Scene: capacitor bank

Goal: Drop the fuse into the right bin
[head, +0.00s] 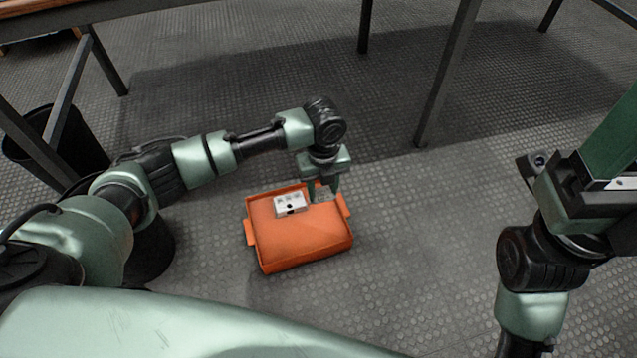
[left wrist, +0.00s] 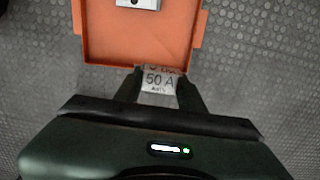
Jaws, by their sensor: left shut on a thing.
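My left gripper (head: 322,194) is shut on the fuse, a small pale block marked "50 A" that shows between the fingertips in the left wrist view (left wrist: 159,79). The orange bin (head: 308,244) stands on the floor; it also shows in the left wrist view (left wrist: 135,45). The gripper is at the bin's far right edge in the head view. In the left wrist view the fuse overlaps the bin's near rim, so I cannot tell its height above it. My right arm is at the right of the head view; its jaws are not clear.
A white box-like item (head: 291,204) with dark marks lies in the orange bin; it also shows in the left wrist view (left wrist: 138,3). A black bin (head: 80,137) stands at the left under a table frame. Table legs (head: 447,75) stand behind. Floor right of the orange bin is clear.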

